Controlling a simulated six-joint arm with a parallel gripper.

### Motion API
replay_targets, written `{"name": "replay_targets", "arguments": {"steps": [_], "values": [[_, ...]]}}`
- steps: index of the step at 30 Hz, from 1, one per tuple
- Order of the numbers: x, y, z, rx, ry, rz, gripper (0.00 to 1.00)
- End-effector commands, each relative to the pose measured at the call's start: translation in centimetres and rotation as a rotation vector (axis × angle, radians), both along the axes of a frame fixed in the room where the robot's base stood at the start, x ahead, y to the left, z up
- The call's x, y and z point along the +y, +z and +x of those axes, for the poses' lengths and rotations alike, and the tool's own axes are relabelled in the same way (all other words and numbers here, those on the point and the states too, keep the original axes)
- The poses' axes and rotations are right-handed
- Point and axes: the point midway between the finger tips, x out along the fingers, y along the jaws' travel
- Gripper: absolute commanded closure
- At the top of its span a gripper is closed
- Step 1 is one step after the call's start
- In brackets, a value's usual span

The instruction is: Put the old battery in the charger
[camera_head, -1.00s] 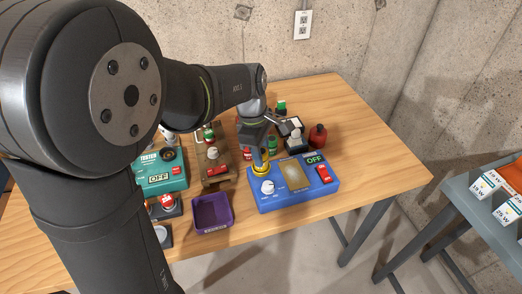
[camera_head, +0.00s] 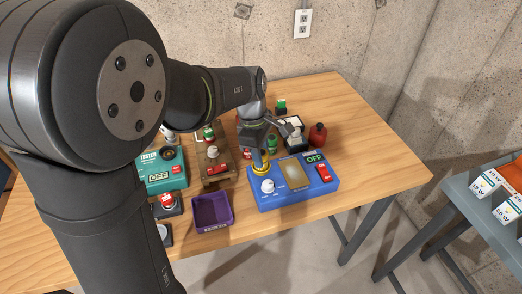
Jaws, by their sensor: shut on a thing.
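A blue device (camera_head: 296,197), which I take to be the charger, stands near the table's front edge. It has a white knob (camera_head: 267,186), a yellowish panel, a red switch and an "OFF" label. A yellow ring (camera_head: 262,172) shows at its back left corner. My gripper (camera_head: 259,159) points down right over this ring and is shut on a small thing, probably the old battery. The fingers and wrist hide most of it, and I cannot tell how deep it sits in the ring.
A teal tester (camera_head: 163,176) marked "OFF" and a brown wooden stand (camera_head: 215,172) are to the left. A purple tray (camera_head: 231,213) stands at the front. The table's right side is clear.

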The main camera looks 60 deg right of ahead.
Motion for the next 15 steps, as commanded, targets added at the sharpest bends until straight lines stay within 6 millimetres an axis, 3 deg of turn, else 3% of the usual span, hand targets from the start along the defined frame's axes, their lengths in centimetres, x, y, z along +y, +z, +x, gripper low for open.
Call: {"name": "replay_targets", "arguments": {"steps": [4, 5, 6, 15], "values": [[0.0, -0.29, 0.0, 0.0, 0.0, 0.0, 0.92], [-0.01, -0.28, 0.0, 0.0, 0.0, 0.0, 0.62], [-0.01, -0.27, 0.0, 0.0, 0.0, 0.0, 0.57], [-0.01, -0.14, 0.02, 0.0, 0.0, 0.0, 0.57]]}}
